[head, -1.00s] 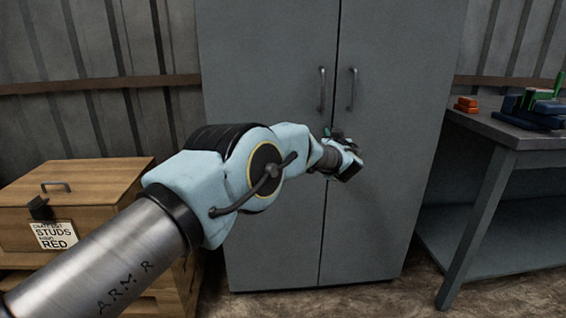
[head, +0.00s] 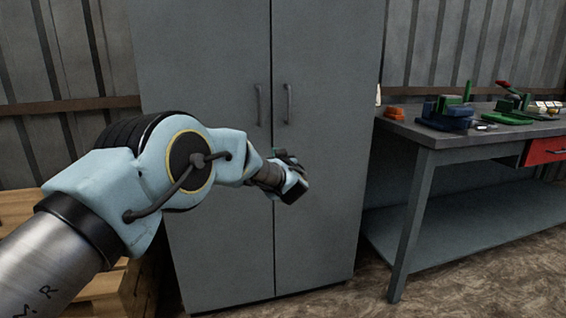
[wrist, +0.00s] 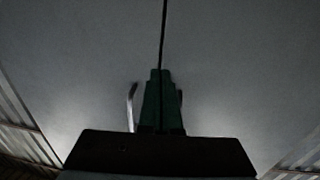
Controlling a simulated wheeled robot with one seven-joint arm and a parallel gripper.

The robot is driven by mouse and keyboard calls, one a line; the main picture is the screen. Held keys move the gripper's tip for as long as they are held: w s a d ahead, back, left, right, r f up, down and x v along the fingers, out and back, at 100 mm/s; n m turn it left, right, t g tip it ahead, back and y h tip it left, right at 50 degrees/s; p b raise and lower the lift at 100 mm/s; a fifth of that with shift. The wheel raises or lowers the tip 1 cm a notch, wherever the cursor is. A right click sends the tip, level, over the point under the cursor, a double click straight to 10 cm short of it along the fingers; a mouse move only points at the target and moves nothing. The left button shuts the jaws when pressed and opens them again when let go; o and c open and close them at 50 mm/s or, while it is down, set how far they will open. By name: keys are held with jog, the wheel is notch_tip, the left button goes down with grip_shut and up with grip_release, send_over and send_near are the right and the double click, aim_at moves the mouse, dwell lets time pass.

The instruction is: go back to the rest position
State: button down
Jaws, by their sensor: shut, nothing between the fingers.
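My gripper (head: 292,178) is at the end of my arm, in front of the grey two-door cabinet (head: 330,190). In the wrist view, my gripper (wrist: 160,85) shows its green fingers together with nothing held. Behind them are the cabinet's pale door faces (wrist: 220,60) and the dark seam between the doors. Two upright door handles (head: 288,103) sit above my gripper in the head view, and both cabinet doors look shut. I cannot tell how far the fingertips are from the doors.
A grey workbench (head: 410,140) stands to the right, with orange blocks (head: 396,113), a blue vise-like tool (head: 445,118) and a red drawer (head: 545,151). A wooden crate (head: 105,290) is at lower left, partly behind my arm. Brown floor (head: 345,300) is open in front of the cabinet.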

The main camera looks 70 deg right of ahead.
jog(key=s+v, duration=0.1)
jog(key=v, duration=0.6)
jog(key=w+a+r+n+y, duration=0.15)
jog(key=w+a, duration=0.35)
jog(key=w, duration=0.9)
jog(key=w+a+m+y, duration=0.15)
jog(key=w+a, duration=0.35)
jog(key=w, duration=0.8)
jog(key=w+a+f+n+y, duration=0.1)
jog(key=w+a+n+y, duration=0.15)
jog(key=w+a, duration=0.8)
jog(key=w+a+f+n+y, duration=0.1)
jog(key=w+a+y, duration=0.35)
jog(key=a, duration=1.05)
jog(key=w+a+f+n+g+y, duration=0.1)
jog(key=a+n+y, duration=0.1)
jog(key=a, duration=1)
jog(key=w+a+f+n+g+y, duration=0.1)
jog(key=a+f+n+g, duration=0.1)
jog(key=a, duration=0.9)
jog(key=s+a+f+n+g+y, duration=0.1)
jog(key=s+a+n+g+y, duration=0.1)
jog(key=s+a, duration=0.7)
jog(key=s+a+f+n+g+y, duration=0.15)
jog(key=s+a, duration=0.35)
jog(key=a, duration=0.8)
notch_tip(320, 180, up, 18)
jog(key=p, duration=1.7)
jog(key=shift+w+n, duration=0.3)
jog(key=shift+w, duration=0.1)
